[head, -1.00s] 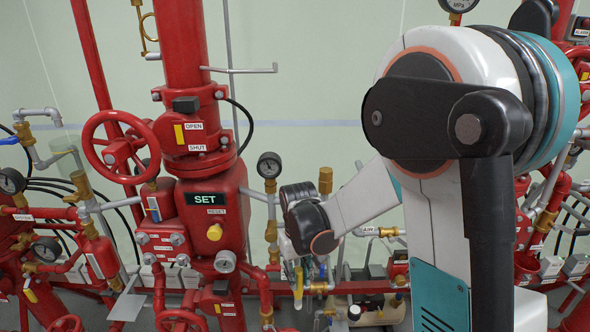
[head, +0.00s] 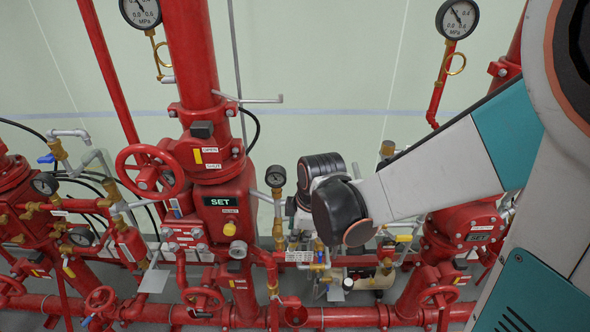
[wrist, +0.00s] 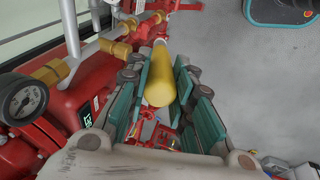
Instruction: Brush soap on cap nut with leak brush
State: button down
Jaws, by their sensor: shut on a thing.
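In the wrist view, my gripper (wrist: 158,85) has its teal fingers closed around a yellow cylinder (wrist: 159,80), which looks like the handle of the leak brush. It points away from the camera, and its bristle end cannot be made out. In the head view, my dark wrist hides most of my gripper, in front of the small pipework right of the SET valve. Brass fittings (wrist: 52,72) show left of the fingers in the wrist view. I cannot tell which fitting is the cap nut, and no soap is distinguishable.
The red SET valve (head: 222,215) with its handwheel (head: 150,172) stands left of my wrist. A gauge (wrist: 22,100) and pipes lie close left of my gripper. Another red valve (head: 470,238) stands to the right. Grey floor (wrist: 245,90) is open right of the fingers.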

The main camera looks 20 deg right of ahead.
jog(key=s+a+r+n+y+p, duration=0.1)
jog(key=s+r+n+y+p, duration=0.2)
jog(key=r+n+p, duration=0.4)
notch_tip(320, 180, up, 6)
jog(key=p, duration=0.4)
jog(key=shift+a+r, duration=0.2)
jog(key=shift+r, duration=0.05)
jog(key=shift+s, duration=0.15)
jog(key=w+d+f+b, duration=0.3)
jog(key=w+f+b, duration=0.6)
jog(key=f+b, duration=0.1)
jog(key=shift+w+b, duration=0.3)
jog(key=shift+b, duration=0.35)
jog(key=shift+r, duration=0.1)
dwell(0.6)
